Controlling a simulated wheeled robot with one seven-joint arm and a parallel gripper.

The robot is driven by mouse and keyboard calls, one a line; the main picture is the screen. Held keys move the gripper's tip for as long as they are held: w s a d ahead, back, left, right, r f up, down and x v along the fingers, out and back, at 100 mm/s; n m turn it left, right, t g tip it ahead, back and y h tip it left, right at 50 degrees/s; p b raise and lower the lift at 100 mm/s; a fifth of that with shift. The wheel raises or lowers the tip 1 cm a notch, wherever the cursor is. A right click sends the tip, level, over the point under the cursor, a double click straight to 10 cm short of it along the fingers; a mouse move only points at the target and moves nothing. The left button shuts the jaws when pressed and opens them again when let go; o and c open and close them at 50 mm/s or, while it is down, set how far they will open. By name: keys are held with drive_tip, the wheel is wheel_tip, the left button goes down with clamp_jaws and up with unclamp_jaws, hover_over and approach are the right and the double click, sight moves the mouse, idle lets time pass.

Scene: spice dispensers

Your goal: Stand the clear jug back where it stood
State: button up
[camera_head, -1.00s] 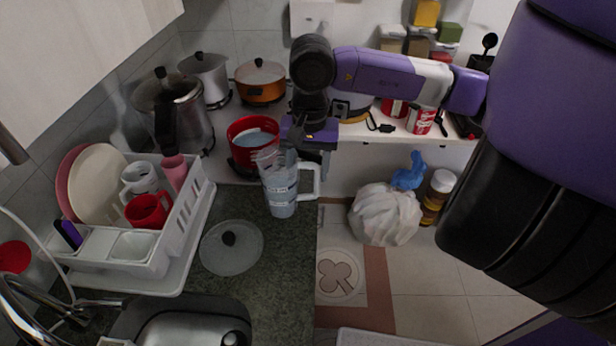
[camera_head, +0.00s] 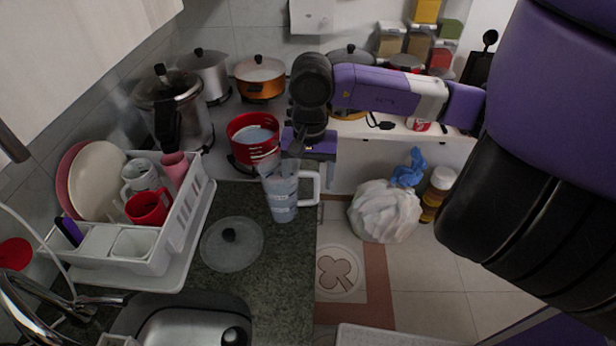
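The clear jug (camera_head: 283,198) is on or just above the dark counter, near its right edge. It looks roughly upright, with its handle to the right. I cannot tell whether its base touches the counter. My gripper (camera_head: 308,160) points down at the jug's upper right, by the rim and the top of the handle. Its fingertips are partly hidden by the jug, so I cannot tell whether they are closed on it.
A glass lid (camera_head: 222,255) lies left of the jug. A white dish rack (camera_head: 150,267) stands further left. A red pot (camera_head: 243,155) is just behind the jug. The sink (camera_head: 190,325) is in front. A white bag (camera_head: 385,212) sits right, beyond the counter edge.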

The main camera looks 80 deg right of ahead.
drive_tip(key=shift+r, duration=0.1)
drive_tip(key=shift+r+p, duration=0.15)
drive_tip(key=shift+p, duration=0.25)
drive_tip(key=shift+d+r+b, duration=0.1)
drive_tip(key=shift+r+b, duration=0.2)
drive_tip(key=shift+r, duration=0.05)
wheel_tip(320, 180, up, 11)
drive_tip(key=b, duration=0.2)
drive_tip(key=shift+s, duration=0.15)
